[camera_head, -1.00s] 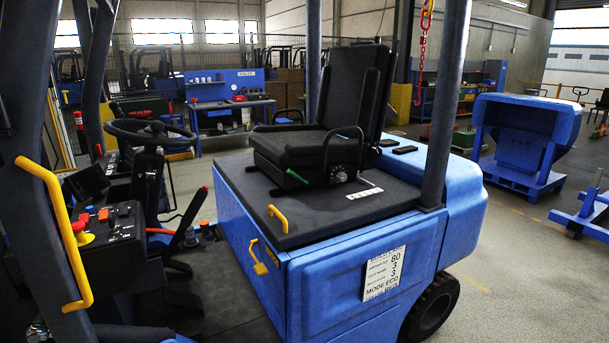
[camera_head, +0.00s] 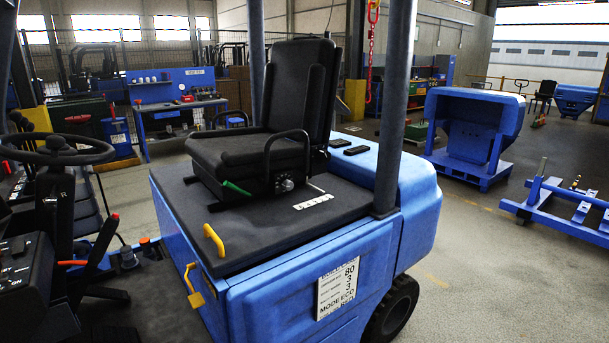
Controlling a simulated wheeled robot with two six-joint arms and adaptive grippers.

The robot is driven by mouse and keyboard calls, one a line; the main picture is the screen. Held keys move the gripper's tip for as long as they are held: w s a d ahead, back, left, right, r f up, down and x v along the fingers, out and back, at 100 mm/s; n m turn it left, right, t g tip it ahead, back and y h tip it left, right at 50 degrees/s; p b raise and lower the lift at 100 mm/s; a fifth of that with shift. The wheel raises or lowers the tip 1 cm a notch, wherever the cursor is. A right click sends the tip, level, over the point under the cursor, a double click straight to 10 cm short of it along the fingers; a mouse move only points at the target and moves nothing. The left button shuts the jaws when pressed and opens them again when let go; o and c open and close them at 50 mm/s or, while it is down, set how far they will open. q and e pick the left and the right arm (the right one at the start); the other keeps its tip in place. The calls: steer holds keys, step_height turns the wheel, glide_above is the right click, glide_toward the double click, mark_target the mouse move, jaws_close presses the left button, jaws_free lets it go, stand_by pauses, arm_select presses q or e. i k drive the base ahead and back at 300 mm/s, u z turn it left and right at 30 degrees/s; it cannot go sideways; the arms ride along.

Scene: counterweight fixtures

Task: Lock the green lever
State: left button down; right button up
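The green lever (camera_head: 237,188) sticks out from the lower front of the black seat (camera_head: 262,150) on the blue forklift (camera_head: 275,295). It slants, with its outer end up and to the left. I cannot tell from this view whether it is locked. Neither of my grippers shows in the view.
A yellow handle (camera_head: 214,240) stands on the dark seat deck, and a yellow latch (camera_head: 193,287) hangs on the blue side below it. The steering wheel (camera_head: 57,150) and a control box (camera_head: 22,275) are at the left. A dark post (camera_head: 394,110) rises right of the seat. Grey floor (camera_head: 470,275) is open at the right.

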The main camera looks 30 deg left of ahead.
mark_target(226, 184)
steer(key=z, duration=0.2)
steer(key=i, duration=0.9)
steer(key=u, duration=0.65)
steer(key=i, duration=0.5)
steer(key=u, duration=0.5)
